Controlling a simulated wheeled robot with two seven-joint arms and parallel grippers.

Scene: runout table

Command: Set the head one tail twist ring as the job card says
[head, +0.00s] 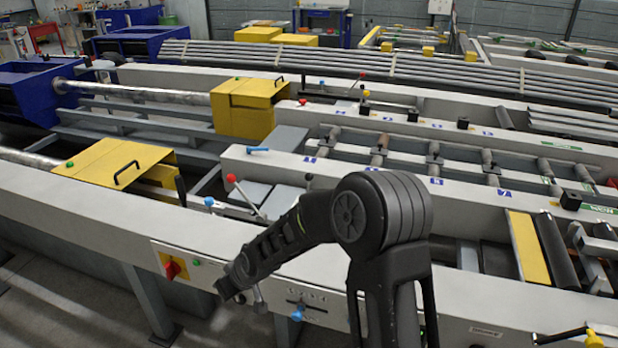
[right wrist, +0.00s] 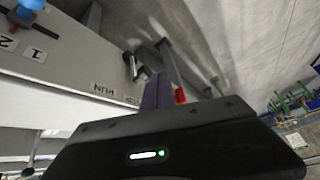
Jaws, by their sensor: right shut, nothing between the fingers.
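My right arm comes in from the bottom of the head view and reaches left and down, with its right gripper (head: 226,291) close to the front face of the near grey beam. In the right wrist view the right gripper (right wrist: 162,92) is shut and appears empty; its dark body fills the bottom. A blue knob (head: 297,314) sits on a small front panel, right of the gripper; it also shows in the wrist view (right wrist: 32,5) above the marks 1 and 2. I cannot pick out the twist ring or a readable job card. My left gripper is out of view.
A red rotary switch (head: 172,269) on a yellow plate is left of the gripper. Red and blue lever knobs (head: 232,178) stand above the beam. Yellow guards (head: 115,162) cover the bars at left. Grey floor (head: 85,275) lies open in front.

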